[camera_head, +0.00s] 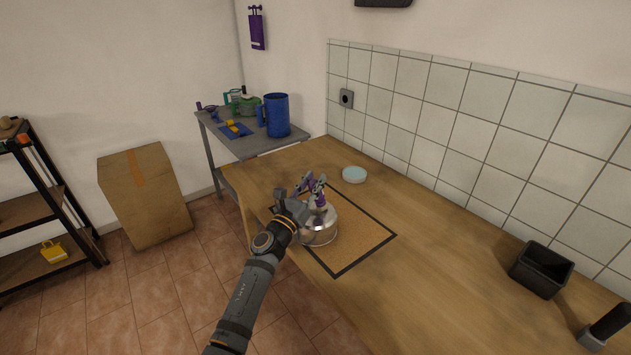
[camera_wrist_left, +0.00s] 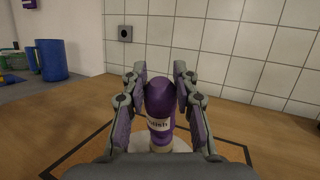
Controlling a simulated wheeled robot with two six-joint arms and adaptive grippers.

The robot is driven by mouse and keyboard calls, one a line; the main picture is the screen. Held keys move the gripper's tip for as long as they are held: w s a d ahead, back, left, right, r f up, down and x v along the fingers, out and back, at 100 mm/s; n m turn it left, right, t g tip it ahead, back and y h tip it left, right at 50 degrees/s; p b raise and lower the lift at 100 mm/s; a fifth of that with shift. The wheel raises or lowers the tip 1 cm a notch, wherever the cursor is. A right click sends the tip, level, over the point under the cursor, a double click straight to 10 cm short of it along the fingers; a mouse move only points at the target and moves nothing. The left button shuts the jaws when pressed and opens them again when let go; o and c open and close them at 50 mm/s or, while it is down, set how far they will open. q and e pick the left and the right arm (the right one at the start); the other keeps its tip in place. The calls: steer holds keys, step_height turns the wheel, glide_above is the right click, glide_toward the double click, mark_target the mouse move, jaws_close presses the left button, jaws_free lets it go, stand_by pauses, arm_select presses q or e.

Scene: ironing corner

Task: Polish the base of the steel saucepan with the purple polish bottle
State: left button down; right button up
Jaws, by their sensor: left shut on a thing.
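The steel saucepan (camera_head: 321,231) sits on a black-bordered cork mat (camera_head: 357,238) on the wooden worktop. Its handle is not clearly visible. My left gripper (camera_head: 312,184) is above the saucepan, shut on the purple polish bottle (camera_head: 320,203). In the left wrist view the bottle (camera_wrist_left: 160,105) is upright between the two fingers, with a white label. A pale part of the saucepan (camera_wrist_left: 147,146) shows below and behind it. I cannot tell whether the bottle touches the saucepan. My right gripper is not in view.
A pale blue round dish (camera_head: 354,174) lies behind the mat. A black open box (camera_head: 541,269) and a dark-handled object (camera_head: 607,325) stand at the right. A blue jug (camera_head: 277,116) stands on the grey side table.

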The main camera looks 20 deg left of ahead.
arm_select(q)
steer(key=shift+s+a, duration=0.9)
steer(key=shift+s, duration=0.2)
steer(key=shift+s+a, duration=0.9)
steer(key=shift+s, duration=0.2)
